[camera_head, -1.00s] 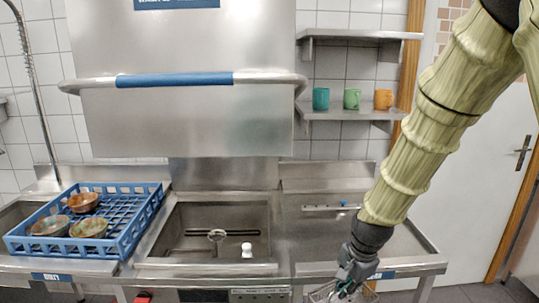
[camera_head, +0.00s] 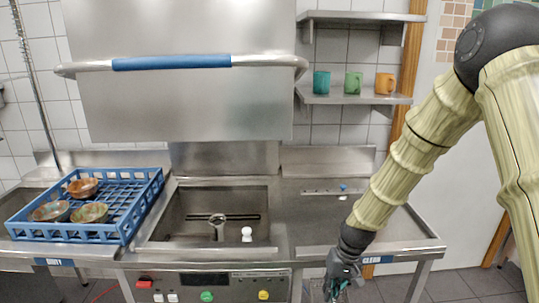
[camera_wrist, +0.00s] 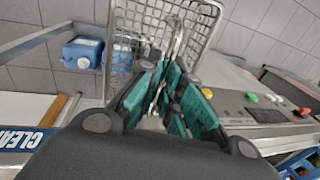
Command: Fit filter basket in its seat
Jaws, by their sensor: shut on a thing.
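The filter basket (camera_wrist: 203,28) is a silvery wire-mesh basket, seen beyond the fingers in the wrist view. My gripper (camera_wrist: 172,88), with green-padded fingers, is shut on its thin metal handle. In the head view my gripper (camera_head: 338,290) is low, in front of the counter's front edge and right of the control panel; the basket is mostly cut off at the bottom there. The open steel wash tank (camera_head: 180,222) is to the left of my gripper. In it are an upright grey post with a round top (camera_head: 217,224) and a white knob-like piece (camera_head: 246,234). I cannot make out the seat itself clearly.
The hood (camera_head: 180,105) with its blue handle bar is raised above the tank. A blue rack (camera_head: 112,235) with several bowls stands left. Three mugs (camera_head: 353,82) stand on a wall shelf. The right counter (camera_head: 315,218) is mostly clear. A blue canister (camera_wrist: 82,52) shows in the wrist view.

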